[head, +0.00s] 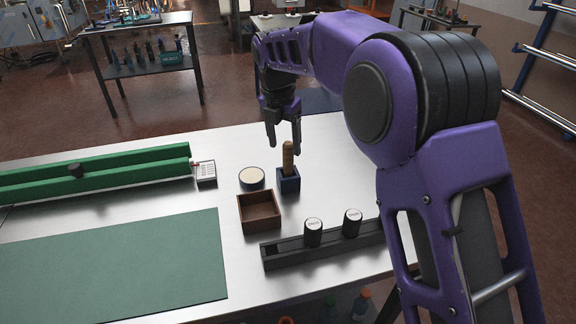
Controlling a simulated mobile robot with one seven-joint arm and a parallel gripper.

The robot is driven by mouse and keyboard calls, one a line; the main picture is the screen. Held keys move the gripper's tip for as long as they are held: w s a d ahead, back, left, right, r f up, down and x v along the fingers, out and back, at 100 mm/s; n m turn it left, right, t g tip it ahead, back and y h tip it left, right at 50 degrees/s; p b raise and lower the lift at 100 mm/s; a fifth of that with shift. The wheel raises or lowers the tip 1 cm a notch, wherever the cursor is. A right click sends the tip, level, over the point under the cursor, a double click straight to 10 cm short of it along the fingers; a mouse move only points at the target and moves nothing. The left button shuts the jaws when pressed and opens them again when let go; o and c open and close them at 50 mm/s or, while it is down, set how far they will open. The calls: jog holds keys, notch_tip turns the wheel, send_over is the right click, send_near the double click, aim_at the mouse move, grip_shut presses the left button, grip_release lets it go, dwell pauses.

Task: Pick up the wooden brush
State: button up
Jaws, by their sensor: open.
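The wooden brush (288,156) stands upright in a small dark blue square holder (289,182) on the metal table. Only its wooden handle shows; its lower end is hidden inside the holder. My gripper (284,145) points down from the end of my purple arm, with its two dark fingers apart and empty. In the picture the fingertips lie on either side of the handle's upper part. I cannot tell from this one view whether the handle is between them or in front of or behind them.
A round tin (252,178) and an open brown box (260,211) stand left of the holder. A black rack (285,251) with two black-and-white cylinders lies in front. A green channel (100,171), small white box (206,172) and green mat (125,265) occupy the left. The table (222,145) is bare behind the tin.

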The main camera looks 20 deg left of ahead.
aim_at(288, 162)
jog(key=f, duration=0.4)
jog(key=w+f+b, duration=0.1)
jog(key=f, duration=0.1)
jog(key=shift+d+f, duration=0.25)
jog(key=shift+f, duration=0.1)
grip_shut()
